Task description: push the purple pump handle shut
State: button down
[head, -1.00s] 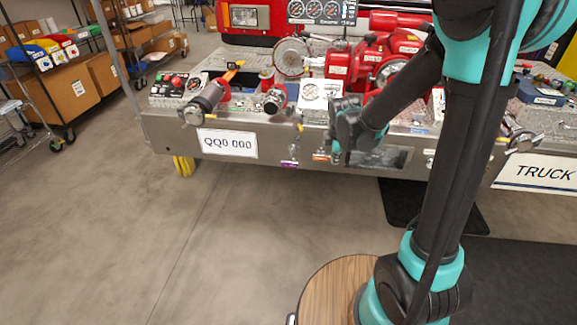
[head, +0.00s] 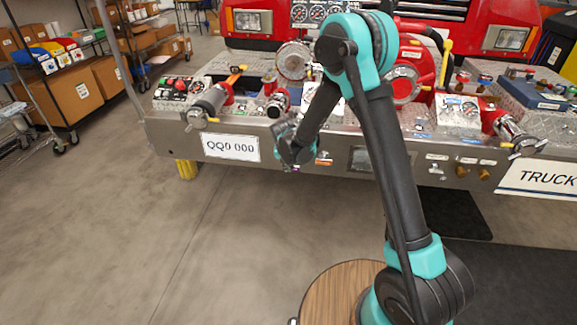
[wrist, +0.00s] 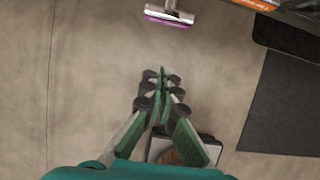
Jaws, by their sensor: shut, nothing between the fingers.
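The purple pump handle (wrist: 170,16) shows at the top of the wrist view as a pale metal bar with a purple band, sticking out over the floor on a short stem. My gripper (wrist: 160,76) is shut and empty, its fingertips below the handle in that view, with a clear gap between them. In the head view my gripper (head: 291,143) is in front of the truck's bumper, right of the QQ0 000 plate. It hides most of the purple handle there.
The metal bumper (head: 400,159) carries valves, gauges and small coloured handles. An orange label (wrist: 257,4) is right of the purple handle. A white QQ0 000 plate (head: 231,146) is on the left. The floor (head: 110,240) in front is clear.

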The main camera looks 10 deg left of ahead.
jog(key=w+f, duration=0.6)
jog(key=shift+w, duration=0.25)
jog(key=shift+f, duration=0.1)
jog(key=w, duration=0.4)
dwell(0.3)
jog(key=shift+s, duration=0.1)
